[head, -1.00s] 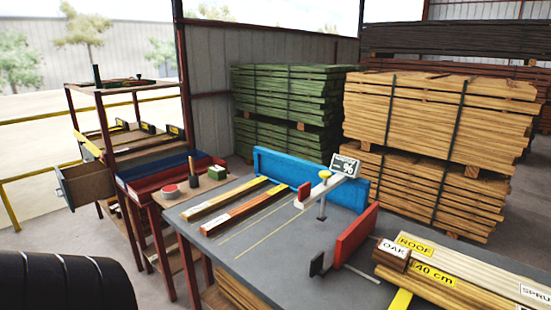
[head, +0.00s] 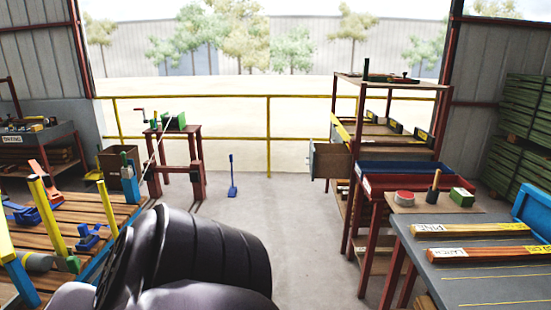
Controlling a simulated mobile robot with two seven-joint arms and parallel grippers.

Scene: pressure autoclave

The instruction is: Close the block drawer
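A wooden drawer (head: 331,160) sticks out of the left side of the red-framed shelf rack (head: 440,115), at about mid height. It stands open, with a grey front panel (head: 313,161) at its left end. I take it to be the block drawer; no label on it is readable. What lies inside it cannot be seen. Neither of my grippers shows in the head view, and nothing is touching the drawer.
A workbench (head: 470,285) with labelled boards stands at the right. A slatted table (head: 75,235) with clamps is at the left. A red stand (head: 175,160) and a blue shovel (head: 232,178) are behind. Concrete floor (head: 300,225) is clear before the rack.

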